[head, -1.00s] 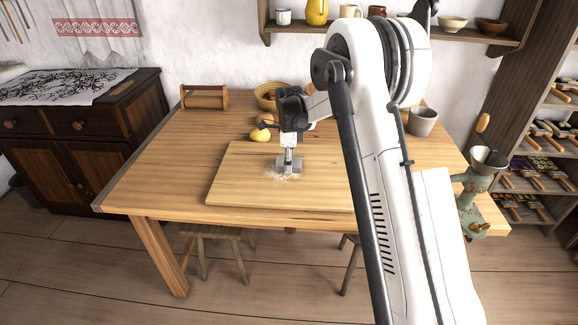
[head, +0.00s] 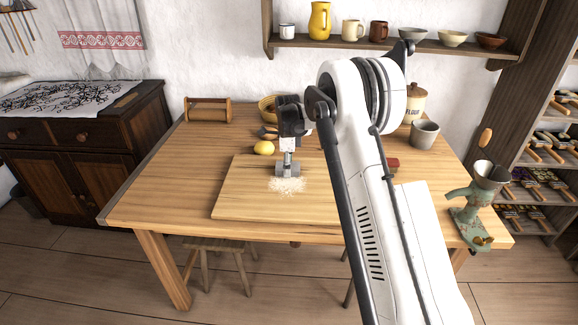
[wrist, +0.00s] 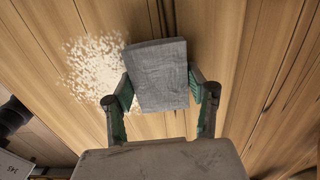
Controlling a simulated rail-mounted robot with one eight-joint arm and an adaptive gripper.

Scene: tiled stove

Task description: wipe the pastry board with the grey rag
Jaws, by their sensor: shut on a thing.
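The pastry board (head: 240,195) lies flat on the wooden table, its right part hidden behind my arm. A pale, flour-like patch (head: 288,186) is on the board, and it also shows in the wrist view (wrist: 92,68). The grey rag (wrist: 158,62) looks like a folded, block-shaped pad. My gripper (wrist: 160,92) is shut on the rag, with one finger on each side. In the head view my gripper (head: 288,158) points down, and the rag (head: 282,171) is low over the board, just behind the patch. I cannot tell whether the rag touches the board.
A yellow fruit (head: 264,148) lies behind the board near a basket (head: 267,108). A wooden rack (head: 208,110) stands at the back left. A grey cup (head: 424,134), a flour jar (head: 412,103) and a green grinder (head: 470,208) are at the right. The table's left part is clear.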

